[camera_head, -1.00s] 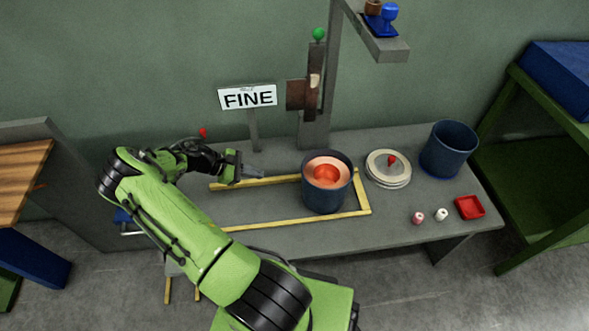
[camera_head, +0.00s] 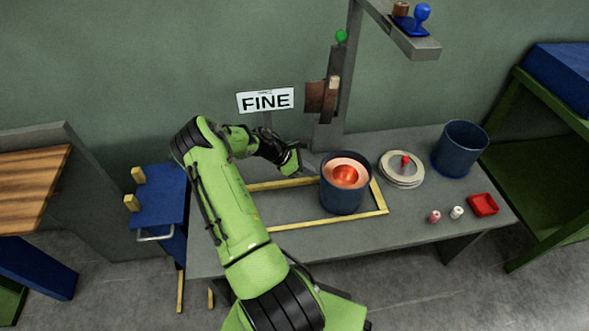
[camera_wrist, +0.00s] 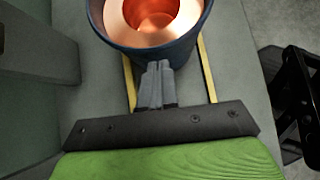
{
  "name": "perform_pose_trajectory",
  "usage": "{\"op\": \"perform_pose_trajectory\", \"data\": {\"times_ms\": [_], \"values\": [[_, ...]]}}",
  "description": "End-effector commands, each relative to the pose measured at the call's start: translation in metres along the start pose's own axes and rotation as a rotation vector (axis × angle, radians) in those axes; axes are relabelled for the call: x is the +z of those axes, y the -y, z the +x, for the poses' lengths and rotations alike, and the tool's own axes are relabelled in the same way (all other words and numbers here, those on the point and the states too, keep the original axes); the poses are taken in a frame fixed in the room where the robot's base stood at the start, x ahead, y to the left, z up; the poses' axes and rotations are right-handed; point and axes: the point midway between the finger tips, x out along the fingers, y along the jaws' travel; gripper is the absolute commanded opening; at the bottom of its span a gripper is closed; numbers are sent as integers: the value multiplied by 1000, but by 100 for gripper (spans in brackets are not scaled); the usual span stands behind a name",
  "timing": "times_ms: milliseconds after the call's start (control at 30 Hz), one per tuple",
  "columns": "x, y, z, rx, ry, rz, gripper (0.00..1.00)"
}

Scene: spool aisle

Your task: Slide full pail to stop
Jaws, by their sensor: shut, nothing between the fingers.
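The full pail (camera_head: 341,199) is dark blue, with a copper-coloured filling inside its rim. It stands upright between yellow rails (camera_head: 290,227) on the grey bench, near the yellow end bar (camera_head: 379,197) at the right. A narrow strip of bench shows between pail and bar. My gripper (camera_head: 314,167) is shut and empty, low at the pail's left side. In the wrist view the closed fingertips (camera_wrist: 158,70) overlap the lower wall of the pail (camera_wrist: 150,52); I cannot tell if they touch it.
Right of the rails are a round pale lid (camera_head: 400,178) with a red knob, another blue pail (camera_head: 459,152), small spools (camera_head: 434,217) and a red tray (camera_head: 483,204).

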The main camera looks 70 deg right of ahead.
Motion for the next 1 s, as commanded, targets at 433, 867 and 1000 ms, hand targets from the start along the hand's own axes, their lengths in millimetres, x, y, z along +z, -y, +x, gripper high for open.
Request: {"op": "perform_pose_trajectory", "data": {"times_ms": [433, 867, 1000], "values": [[12, 0, 11, 0, -1, -2, 0], [48, 1, 46, -5, 2, 2, 0], [47, 1, 46, -3, 2, 1, 0]]}}
